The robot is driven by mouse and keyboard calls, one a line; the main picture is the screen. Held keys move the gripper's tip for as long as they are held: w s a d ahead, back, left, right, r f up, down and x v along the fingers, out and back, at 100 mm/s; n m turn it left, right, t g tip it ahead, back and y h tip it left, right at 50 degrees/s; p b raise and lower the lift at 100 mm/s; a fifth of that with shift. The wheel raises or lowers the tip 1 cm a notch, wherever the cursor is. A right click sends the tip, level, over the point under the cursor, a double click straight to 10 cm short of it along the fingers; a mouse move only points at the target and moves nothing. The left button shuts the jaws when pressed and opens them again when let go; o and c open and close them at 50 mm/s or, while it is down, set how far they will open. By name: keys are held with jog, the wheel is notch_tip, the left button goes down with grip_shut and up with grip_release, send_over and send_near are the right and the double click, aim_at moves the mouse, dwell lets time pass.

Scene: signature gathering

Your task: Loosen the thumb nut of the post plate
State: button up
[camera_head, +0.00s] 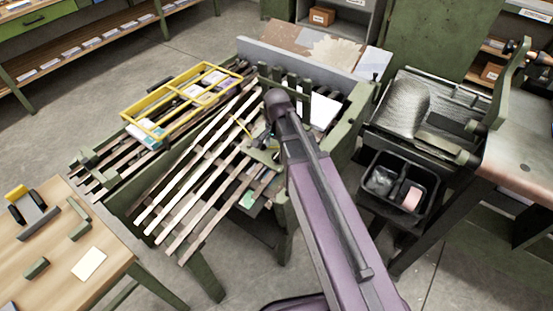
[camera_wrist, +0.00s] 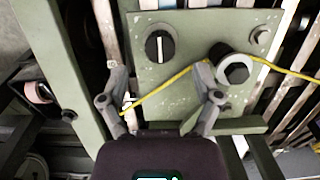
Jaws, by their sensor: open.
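The post plate (camera_wrist: 185,95) is a pale green, scuffed metal plate that fills the middle of the wrist view. A round black knob with a white bar (camera_wrist: 160,46) is at its upper left, probably the thumb nut. A hex-headed part with a dark collar (camera_wrist: 236,70) is to its right. A yellow cord (camera_wrist: 172,80) runs across the plate and past that collar. My gripper (camera_wrist: 160,74) is open, with one finger either side below the knob. No contact with the knob shows. In the head view my arm hides most of this area.
A slatted green frame (camera_head: 200,175) surrounds the work area, with a yellow rack (camera_head: 150,125) on its left side. A wooden table (camera_head: 60,245) stands at lower left. A black bin (camera_head: 400,180) and a machine with a metal roll (camera_head: 405,105) are at right.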

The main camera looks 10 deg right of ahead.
aim_at(277, 155)
jog(key=shift+f+b, duration=1.75)
jog(key=shift+f, duration=0.25)
grip_shut()
